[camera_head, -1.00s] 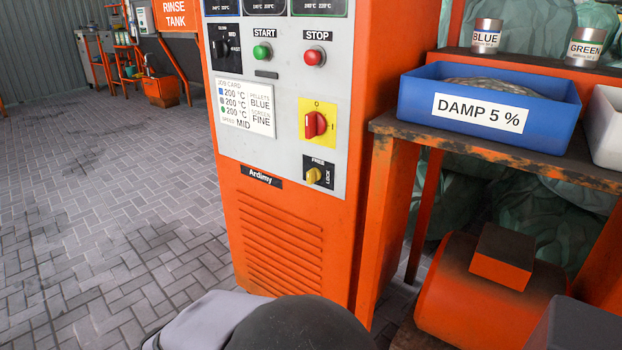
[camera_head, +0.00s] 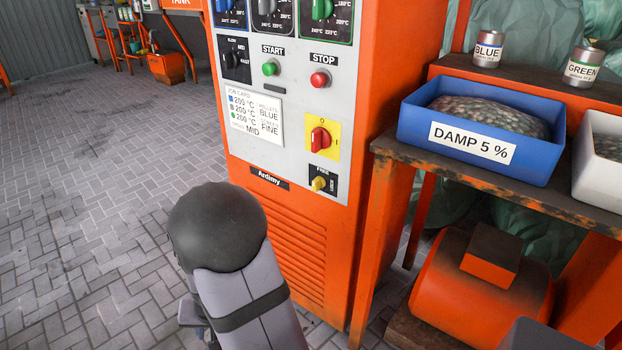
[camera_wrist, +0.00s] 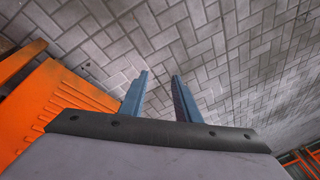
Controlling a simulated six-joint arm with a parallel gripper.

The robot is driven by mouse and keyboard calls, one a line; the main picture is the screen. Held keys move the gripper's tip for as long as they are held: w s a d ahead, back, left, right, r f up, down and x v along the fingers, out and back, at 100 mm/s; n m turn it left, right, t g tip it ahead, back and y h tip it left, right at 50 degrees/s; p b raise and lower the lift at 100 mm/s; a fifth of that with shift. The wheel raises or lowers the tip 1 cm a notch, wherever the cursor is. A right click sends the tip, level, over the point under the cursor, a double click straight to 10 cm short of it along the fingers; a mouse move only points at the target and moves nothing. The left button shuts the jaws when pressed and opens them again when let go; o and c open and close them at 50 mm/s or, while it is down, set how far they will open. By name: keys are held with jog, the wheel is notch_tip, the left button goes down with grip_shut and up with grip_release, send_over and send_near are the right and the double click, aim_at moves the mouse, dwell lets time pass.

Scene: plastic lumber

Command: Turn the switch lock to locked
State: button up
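The switch lock is a small yellow knob (camera_head: 318,184) on a black plate marked FREE and LOCK, low on the grey panel (camera_head: 222,115) of the orange cabinet. The plate's lettering is small and the knob's exact setting is hard to tell. In the wrist view my gripper (camera_wrist: 160,75) has two blue fingers standing apart with nothing between them. It points at the paved floor, with the orange cabinet (camera_wrist: 70,95) at the left.
Above the lock is a red rotary switch (camera_head: 320,139) on a yellow plate. Green START (camera_head: 270,69) and red STOP (camera_head: 319,79) buttons are higher. Right of the cabinet stands a bench with a blue bin (camera_head: 545,165). The paved floor left of the cabinet is clear.

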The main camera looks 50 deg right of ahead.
jog(key=w+d+r+m+t+h, duration=0.2)
jog(key=w+d+r+h, duration=0.15)
jog(key=w+d, duration=0.35)
jog(key=m+g+h, duration=0.5)
jog(key=m+h, duration=0.2)
jog(key=h, duration=0.7)
send_near(314, 185)
jog(key=d, duration=0.3)
jog(key=shift+w+d+f+b, duration=0.15)
jog(key=shift+d+b, duration=0.3)
jog(key=shift+d, duration=1)
jog(key=shift+d+f+b, duration=0.2)
jog(key=shift+d+b, duration=0.25)
jog(key=shift+d, duration=1.05)
jog(key=shift+c, duration=0.3)
jog(key=shift+r, duration=0.1)
grip_shut()
